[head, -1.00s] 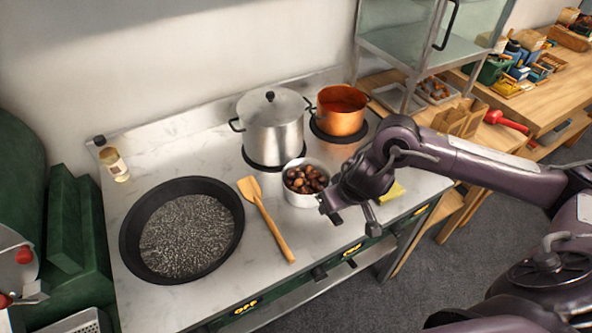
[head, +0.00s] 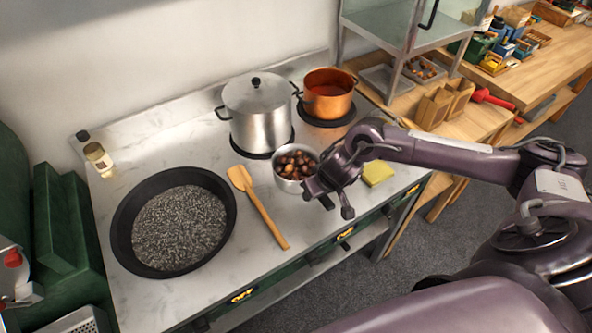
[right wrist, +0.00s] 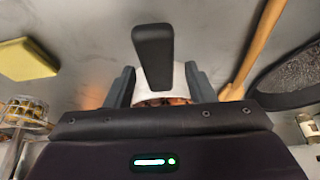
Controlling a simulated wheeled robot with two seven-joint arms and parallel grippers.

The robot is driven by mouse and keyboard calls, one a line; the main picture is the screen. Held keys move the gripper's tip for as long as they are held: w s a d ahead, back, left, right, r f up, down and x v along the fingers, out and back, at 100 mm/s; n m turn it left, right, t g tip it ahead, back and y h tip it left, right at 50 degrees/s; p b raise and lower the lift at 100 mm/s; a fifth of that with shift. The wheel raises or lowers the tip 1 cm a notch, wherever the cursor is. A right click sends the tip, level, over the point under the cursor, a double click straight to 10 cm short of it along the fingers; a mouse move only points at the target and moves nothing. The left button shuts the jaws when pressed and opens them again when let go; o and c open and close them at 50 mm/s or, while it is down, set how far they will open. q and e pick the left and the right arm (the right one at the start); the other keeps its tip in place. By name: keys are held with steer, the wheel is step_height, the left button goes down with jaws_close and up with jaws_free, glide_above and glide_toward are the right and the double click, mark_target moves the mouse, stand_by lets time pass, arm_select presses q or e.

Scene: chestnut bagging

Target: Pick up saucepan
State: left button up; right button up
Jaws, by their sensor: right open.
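The saucepan (head: 284,183) is a small pale pan full of brown chestnuts. It stands on the metal counter in front of the lidded pot. My right gripper (head: 328,199) is open at its near right side, partly covering it. In the right wrist view, a black handle (right wrist: 153,50) and part of the saucepan's white wall (right wrist: 179,78) show between the two spread fingers (right wrist: 160,88). The fingers are on both sides of it, apart from the handle; the depth of the fingers along the handle is unclear. My left gripper is not in view.
A wooden spatula (head: 262,212) lies left of the saucepan, then a wide black pan (head: 121,232). A lidded steel pot (head: 258,112) and a copper pot (head: 328,98) stand behind. A yellow sponge (head: 377,172) lies to the right. A jar (head: 98,158) is at the back left.

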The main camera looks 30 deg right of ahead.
jaws_close()
steer(key=shift+w+r, duration=0.1)
steer(key=shift+r, duration=0.05)
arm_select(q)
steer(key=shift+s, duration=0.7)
arm_select(e)
steer(key=shift+r, duration=0.1)
